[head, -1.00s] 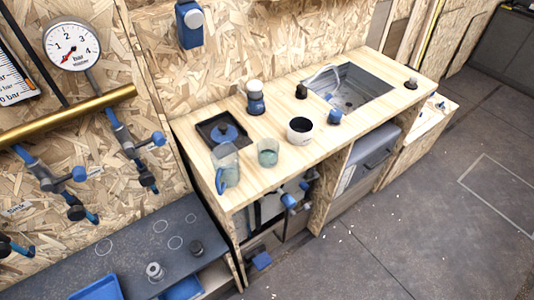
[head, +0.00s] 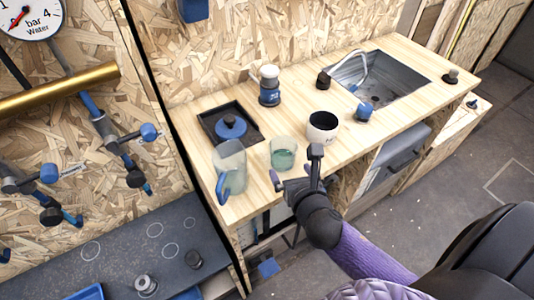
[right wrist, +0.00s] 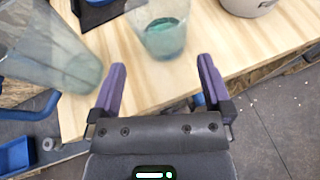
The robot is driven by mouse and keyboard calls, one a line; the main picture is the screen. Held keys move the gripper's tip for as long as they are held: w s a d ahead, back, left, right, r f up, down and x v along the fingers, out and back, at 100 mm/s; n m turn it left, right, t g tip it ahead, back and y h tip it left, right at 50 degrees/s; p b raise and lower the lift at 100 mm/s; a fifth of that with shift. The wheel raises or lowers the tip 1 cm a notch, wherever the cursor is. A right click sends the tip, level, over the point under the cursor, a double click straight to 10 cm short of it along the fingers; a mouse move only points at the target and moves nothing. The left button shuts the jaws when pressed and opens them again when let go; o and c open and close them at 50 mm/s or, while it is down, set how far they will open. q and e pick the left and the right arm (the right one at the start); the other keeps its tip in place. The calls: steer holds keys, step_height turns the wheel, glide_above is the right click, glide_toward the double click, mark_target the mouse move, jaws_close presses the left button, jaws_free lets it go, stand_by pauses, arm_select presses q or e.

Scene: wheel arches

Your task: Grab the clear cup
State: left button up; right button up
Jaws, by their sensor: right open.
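The clear cup (head: 284,153), see-through with a greenish bottom, stands upright on the wooden counter (head: 262,190) near its front edge. A clear jug (head: 230,165) with a blue handle stands to its left. My right gripper (head: 296,172) is at the counter's front edge, just in front of the cup and apart from it. In the right wrist view the cup (right wrist: 162,28) stands ahead of the open, empty purple fingers (right wrist: 162,85), roughly centred between them. The jug (right wrist: 48,50) is at the left there. My left gripper is not in view.
A white mug (head: 322,128) stands right of the cup, close to my gripper. Behind are a dark tray (head: 212,112) with a blue lid, a blue-and-white grinder (head: 269,88) and a sink (head: 378,82). Bare counter lies between cup and grinder.

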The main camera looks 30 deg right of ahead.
mark_target(287, 164)
steer(key=x, duration=0.2)
steer(key=b+x, duration=0.1)
steer(key=x, duration=0.1)
steer(key=b+x, duration=0.1)
steer(key=x, duration=0.2)
steer(key=shift+d+f, duration=0.2)
steer(key=shift+f, duration=0.15)
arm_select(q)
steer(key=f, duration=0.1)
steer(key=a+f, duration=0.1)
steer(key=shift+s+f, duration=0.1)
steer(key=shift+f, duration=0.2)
arm_select(e)
steer(key=shift+r, duration=0.1)
steer(key=shift+c, duration=0.3)
steer(key=c, duration=0.9)
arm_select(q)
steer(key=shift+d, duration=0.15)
